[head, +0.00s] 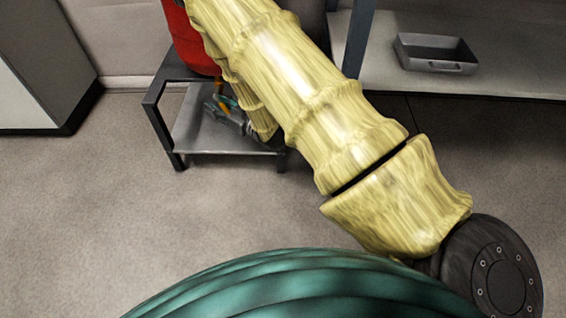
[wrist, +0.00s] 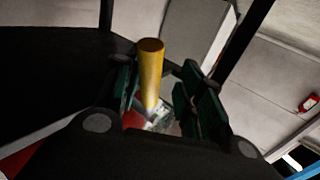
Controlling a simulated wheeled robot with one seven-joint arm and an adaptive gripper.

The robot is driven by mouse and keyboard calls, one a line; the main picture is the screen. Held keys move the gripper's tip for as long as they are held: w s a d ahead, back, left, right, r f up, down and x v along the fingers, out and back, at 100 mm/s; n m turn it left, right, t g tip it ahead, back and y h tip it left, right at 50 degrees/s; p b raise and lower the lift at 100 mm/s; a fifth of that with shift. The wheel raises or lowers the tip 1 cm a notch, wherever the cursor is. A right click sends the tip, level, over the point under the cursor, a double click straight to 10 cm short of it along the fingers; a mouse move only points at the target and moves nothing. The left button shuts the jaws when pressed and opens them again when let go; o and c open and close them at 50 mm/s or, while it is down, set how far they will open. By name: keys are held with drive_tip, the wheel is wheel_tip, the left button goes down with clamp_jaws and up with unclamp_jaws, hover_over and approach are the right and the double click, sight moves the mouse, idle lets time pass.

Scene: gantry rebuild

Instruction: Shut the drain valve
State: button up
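A red tank (head: 197,45) stands on a dark metal stand at the upper left of the head view, partly hidden by my arm. A small yellow-orange handle (head: 221,84) shows below the tank. In the wrist view, the yellow valve handle (wrist: 151,70) is a round bar standing between the two green finger pads. My gripper (wrist: 160,82) is open around the handle, with a visible gap on the right pad's side. The left pad is close to the bar; I cannot tell if it touches. In the head view, my gripper (head: 226,103) is small below the tank. The valve body is hidden.
The stand (head: 165,125) has a lower shelf (head: 235,145) just under my gripper, and its legs are close by. A grey tray (head: 436,53) sits on a shelf at the upper right. A pale cabinet (head: 35,70) stands at the far left. The floor in front is clear.

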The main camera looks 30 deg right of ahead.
drive_tip(key=p+v, duration=0.6)
drive_tip(key=v, duration=0.5)
drive_tip(key=s+f+m+g+h+p, duration=0.1)
drive_tip(key=s+f+g+h, duration=0.1)
drive_tip(key=s, duration=0.5)
drive_tip(key=s+a+f+m+g+h+p, duration=0.1)
drive_tip(key=s+f+g+h+p, duration=0.1)
drive_tip(key=s+f+g, duration=0.3)
drive_tip(key=s+f+m+g+h+p, duration=0.2)
drive_tip(key=s+f+g, duration=0.2)
drive_tip(key=s, duration=0.7)
drive_tip(key=shift+a+f, duration=0.3)
drive_tip(key=shift+f, duration=0.5)
